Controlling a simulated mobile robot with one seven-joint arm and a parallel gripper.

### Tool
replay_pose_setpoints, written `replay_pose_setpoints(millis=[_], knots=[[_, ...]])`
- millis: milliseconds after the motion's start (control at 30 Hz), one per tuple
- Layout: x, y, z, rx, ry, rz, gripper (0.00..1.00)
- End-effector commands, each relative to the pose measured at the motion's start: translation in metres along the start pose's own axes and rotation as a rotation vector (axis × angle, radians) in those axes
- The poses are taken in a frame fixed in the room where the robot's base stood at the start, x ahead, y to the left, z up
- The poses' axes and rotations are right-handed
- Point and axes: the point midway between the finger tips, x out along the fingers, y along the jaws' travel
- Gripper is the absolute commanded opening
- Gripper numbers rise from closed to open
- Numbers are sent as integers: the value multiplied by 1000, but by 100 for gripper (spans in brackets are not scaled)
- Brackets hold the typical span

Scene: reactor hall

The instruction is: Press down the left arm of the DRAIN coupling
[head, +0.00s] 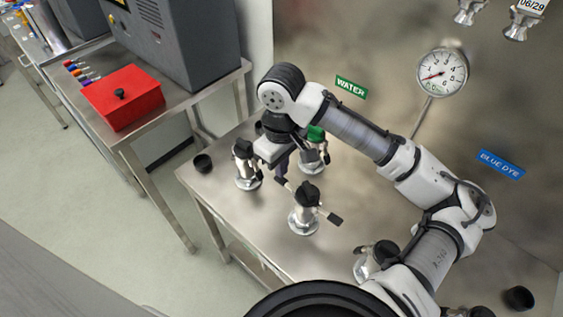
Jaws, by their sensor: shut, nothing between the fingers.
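A silver coupling with a black cap (304,212) stands upright on the steel table. Its left lever arm (284,184) points up and left, and its right arm (335,219) sticks out to the lower right. No DRAIN label is readable, so I cannot tell for sure that this is the DRAIN coupling. My gripper (283,169) is shut and empty, pointing down just above or at the tip of that left arm. Whether it touches the arm is unclear. My wrist partly hides the space behind it.
A black-capped coupling (246,166) stands left of my gripper, and a green-capped one (314,153) behind it, under the WATER label (350,87). Another coupling (371,262) is partly behind my arm. A black cup (202,163) is at the left edge. A gauge (442,72) hangs on the wall.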

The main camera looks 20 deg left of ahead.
Motion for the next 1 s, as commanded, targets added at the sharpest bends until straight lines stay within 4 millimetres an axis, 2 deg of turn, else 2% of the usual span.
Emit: replay_pose_setpoints(millis=[33, 400, 1000], knots=[[8, 0, 0, 0, -1, 0, 0], [34, 0, 0, 0, -1, -1, 0], [70, 0, 3, 0, -1, -3, 0]])
